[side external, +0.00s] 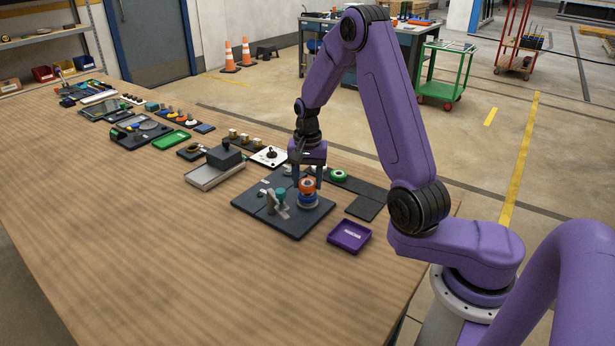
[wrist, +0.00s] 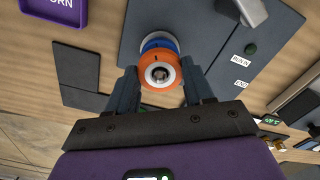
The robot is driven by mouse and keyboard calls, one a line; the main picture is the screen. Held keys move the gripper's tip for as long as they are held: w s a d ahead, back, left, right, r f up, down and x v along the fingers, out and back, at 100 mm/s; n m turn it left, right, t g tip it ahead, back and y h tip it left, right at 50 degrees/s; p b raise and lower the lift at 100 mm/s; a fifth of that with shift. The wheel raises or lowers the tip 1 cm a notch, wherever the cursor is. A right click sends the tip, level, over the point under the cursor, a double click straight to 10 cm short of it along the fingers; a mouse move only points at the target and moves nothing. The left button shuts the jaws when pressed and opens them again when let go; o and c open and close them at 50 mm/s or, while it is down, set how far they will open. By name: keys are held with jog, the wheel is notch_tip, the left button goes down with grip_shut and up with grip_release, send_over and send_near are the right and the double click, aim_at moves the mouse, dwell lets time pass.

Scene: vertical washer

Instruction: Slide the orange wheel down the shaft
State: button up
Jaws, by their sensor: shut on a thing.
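The orange wheel (side external: 307,185) is between the two fingers of my gripper (side external: 308,178), above a blue ring-shaped part (side external: 308,199) on the dark base board (side external: 289,232). In the wrist view the orange wheel (wrist: 161,72) shows its face with a pale hub, and the shaft end (wrist: 161,74) shows in its middle. My gripper (wrist: 162,84) is shut on the wheel, one finger on each side. The blue part (wrist: 157,41) shows just beyond the wheel. Whether the wheel touches the blue part is hard to tell.
A teal knob (side external: 281,195) and a grey bracket (side external: 271,203) stand on the board left of the wheel. A purple tray (side external: 349,236) lies to the right front. A green ring (side external: 338,175) is behind. The table's front is clear.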

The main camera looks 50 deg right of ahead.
jog(key=shift+f, duration=0.65)
jog(key=o, duration=1.5)
jog(key=shift+c, duration=0.2)
jog(key=shift+r, duration=0.1)
jog(key=shift+r, duration=4.4)
